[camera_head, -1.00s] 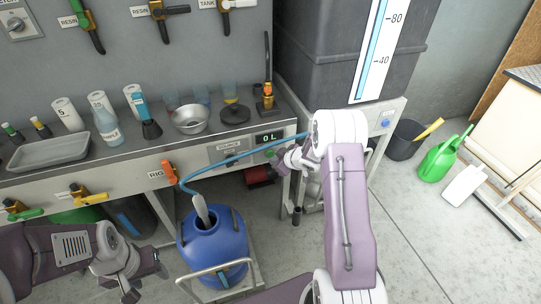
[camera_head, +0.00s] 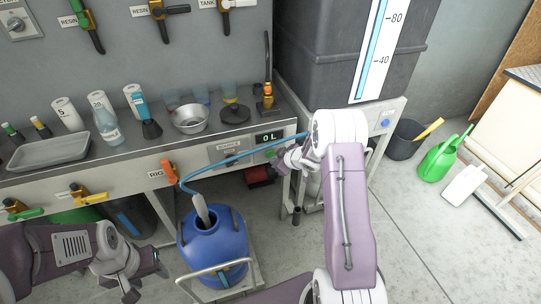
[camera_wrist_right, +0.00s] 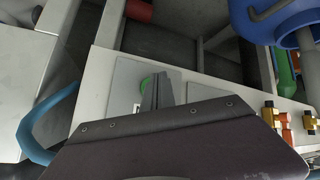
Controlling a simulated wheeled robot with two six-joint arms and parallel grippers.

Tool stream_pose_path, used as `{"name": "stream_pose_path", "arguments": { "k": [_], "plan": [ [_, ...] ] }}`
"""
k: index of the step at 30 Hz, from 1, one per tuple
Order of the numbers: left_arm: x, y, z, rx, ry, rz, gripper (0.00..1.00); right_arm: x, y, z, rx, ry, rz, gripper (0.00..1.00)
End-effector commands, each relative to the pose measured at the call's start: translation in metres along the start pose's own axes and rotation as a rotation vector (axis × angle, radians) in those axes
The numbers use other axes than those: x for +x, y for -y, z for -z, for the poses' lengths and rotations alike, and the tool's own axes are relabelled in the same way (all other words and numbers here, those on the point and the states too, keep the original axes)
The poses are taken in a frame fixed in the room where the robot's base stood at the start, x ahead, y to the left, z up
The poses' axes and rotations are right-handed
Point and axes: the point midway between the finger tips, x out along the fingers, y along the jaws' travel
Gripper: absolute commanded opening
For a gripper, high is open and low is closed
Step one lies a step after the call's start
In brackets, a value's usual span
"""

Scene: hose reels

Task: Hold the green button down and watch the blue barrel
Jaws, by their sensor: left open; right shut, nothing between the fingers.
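The blue barrel (camera_head: 222,243) stands on a wheeled trolley below the bench. A grey nozzle (camera_head: 202,210) on a blue hose (camera_head: 235,158) points into its open neck; the liquid level inside cannot be seen. The green button (camera_wrist_right: 146,84) is on the bench's front panel, partly hidden by my right gripper. My right gripper (camera_head: 277,156) is shut and empty, its tips at the button in the wrist view (camera_wrist_right: 157,92); I cannot tell whether it is pressed in. My left gripper (camera_head: 147,281) is open and empty, left of the barrel.
The display (camera_head: 268,137) above the button reads 0 L. An orange valve handle (camera_head: 169,171) labelled RIG is left of the panel. A grey tank (camera_head: 345,60) with a level gauge stands behind. A green watering can (camera_head: 442,158) and dark bucket (camera_head: 405,140) stand at right on open floor.

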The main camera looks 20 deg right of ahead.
Motion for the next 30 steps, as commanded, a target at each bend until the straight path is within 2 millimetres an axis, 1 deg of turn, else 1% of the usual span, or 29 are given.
{"name": "stream_pose_path", "arguments": {
  "k": [14, 24, 30],
  "plan": [
    [0.0, 0.0, 0.0, 0.0, 0.0, 0.0, 0.51, 0.0, 0.0, 0.0, 0.0, 0.0, 0.0, 0.0],
    [-0.012, 0.0, 0.001, 0.0, 0.0, 0.0, 0.51, 0.004, -0.004, 0.005, 0.0, 0.0, 0.0, 0.0],
    [-0.011, 0.0, 0.001, 0.0, 0.0, 0.0, 0.51, 0.006, -0.004, 0.004, 0.001, 0.0, 0.0, 0.0]
  ]
}}
